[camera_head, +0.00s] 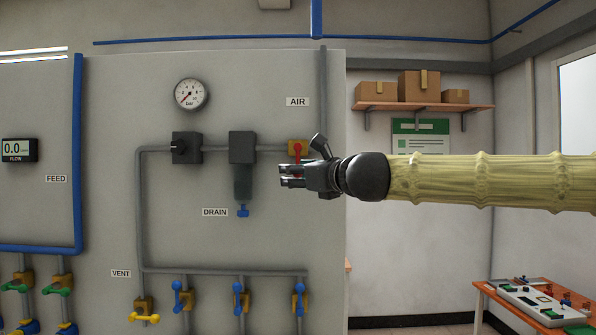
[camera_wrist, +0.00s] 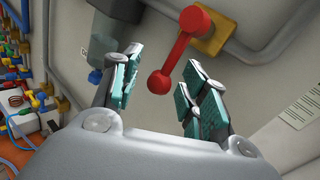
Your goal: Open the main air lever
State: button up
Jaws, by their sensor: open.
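The main air lever (camera_head: 298,149) is a red handle on a yellow valve body (camera_head: 305,146), below the AIR label (camera_head: 297,102) on the grey panel. In the wrist view the red lever (camera_wrist: 177,62) runs from its pivot on the yellow body (camera_wrist: 222,35) down to a round knob (camera_wrist: 159,82). My gripper (camera_head: 284,175) is in front of the panel at the lever's lower end, which it partly hides in the head view. In the wrist view my gripper (camera_wrist: 160,95) is open, with the knob between the two teal-padded fingers. I see no clear contact.
A grey pipe links the valve to a filter bowl (camera_head: 242,160) and a black regulator (camera_head: 187,148) at left. A gauge (camera_head: 191,94) sits above. Several blue-handled valves (camera_head: 240,298) line the lower panel. An orange table (camera_head: 540,305) stands at lower right.

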grip_shut()
